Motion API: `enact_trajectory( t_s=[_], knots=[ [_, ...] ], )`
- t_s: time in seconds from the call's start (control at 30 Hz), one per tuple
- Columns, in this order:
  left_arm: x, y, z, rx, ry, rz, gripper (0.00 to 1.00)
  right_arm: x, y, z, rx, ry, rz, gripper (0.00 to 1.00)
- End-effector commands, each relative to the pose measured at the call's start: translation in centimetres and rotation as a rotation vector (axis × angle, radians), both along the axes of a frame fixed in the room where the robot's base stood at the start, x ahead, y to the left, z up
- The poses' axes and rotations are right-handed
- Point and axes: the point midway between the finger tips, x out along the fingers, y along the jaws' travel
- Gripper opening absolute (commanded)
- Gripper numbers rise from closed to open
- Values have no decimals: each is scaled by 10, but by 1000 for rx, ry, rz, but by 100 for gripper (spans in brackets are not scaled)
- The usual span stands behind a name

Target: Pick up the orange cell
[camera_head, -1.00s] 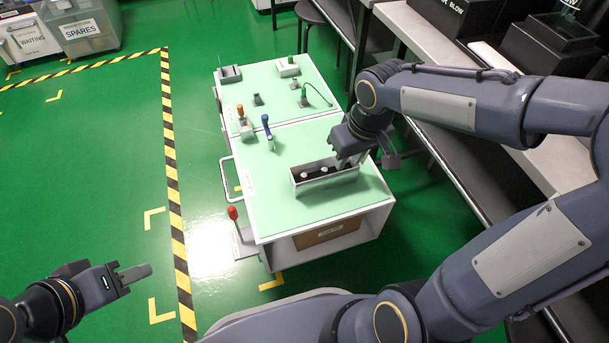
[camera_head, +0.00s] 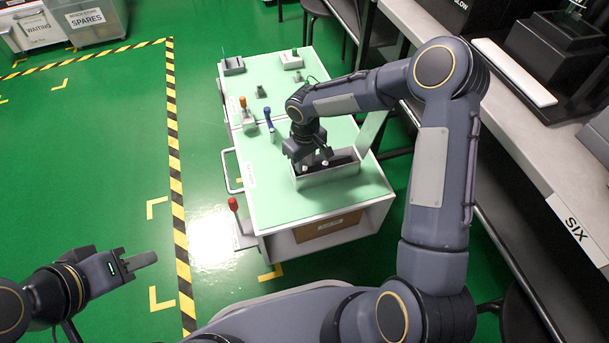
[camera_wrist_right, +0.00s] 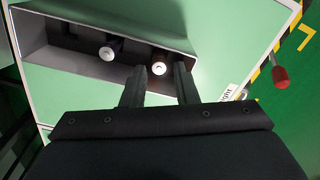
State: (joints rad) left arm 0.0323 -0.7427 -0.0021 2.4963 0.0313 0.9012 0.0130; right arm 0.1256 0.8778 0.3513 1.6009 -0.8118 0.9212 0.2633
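A grey open bin (camera_head: 330,172) stands on the pale green bench top. It holds two dark upright cells with pale round tops, a right one (camera_wrist_right: 158,68) and a left one (camera_wrist_right: 107,53) in the right wrist view. Neither shows a clear orange colour. My right gripper (camera_wrist_right: 160,82) is open and empty, its two fingers apart over the bin's near wall. The right cell lies in line with the gap between the fingertips. In the head view, the right gripper (camera_head: 314,160) partly covers the bin. My left gripper (camera_head: 140,262) is far from the bench, over the floor; its opening is unclear.
Behind the bin stand a blue-handled item (camera_head: 267,120) and an orange-topped item (camera_head: 243,104). A red knob (camera_head: 233,203) rises beside the bench's left edge. Small grey fixtures sit at the back. A long grey counter (camera_head: 540,150) runs along the right.

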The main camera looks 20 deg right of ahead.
Motion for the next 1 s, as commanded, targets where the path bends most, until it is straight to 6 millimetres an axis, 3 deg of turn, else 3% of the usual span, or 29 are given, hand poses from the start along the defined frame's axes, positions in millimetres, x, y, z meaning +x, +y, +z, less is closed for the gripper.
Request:
enact_trajectory(
  t_s=[0.03,0.1,0.23,0.47,0.67,1.0],
  knots=[
    [0,0,-10,0,0,0,36,2,0,-15,1,4,-1,27],
    [0,0,-17,0,0,0,36,4,0,-25,2,3,0,27],
    [0,0,-21,0,0,0,36,4,0,-37,0,2,-1,27],
    [0,0,-19,0,0,0,36,4,0,-36,0,1,0,26],
    [0,0,-19,0,0,0,36,4,0,-36,0,1,0,0],
    [0,0,-16,0,0,0,36,4,0,-29,0,0,0,0]
  ],
)
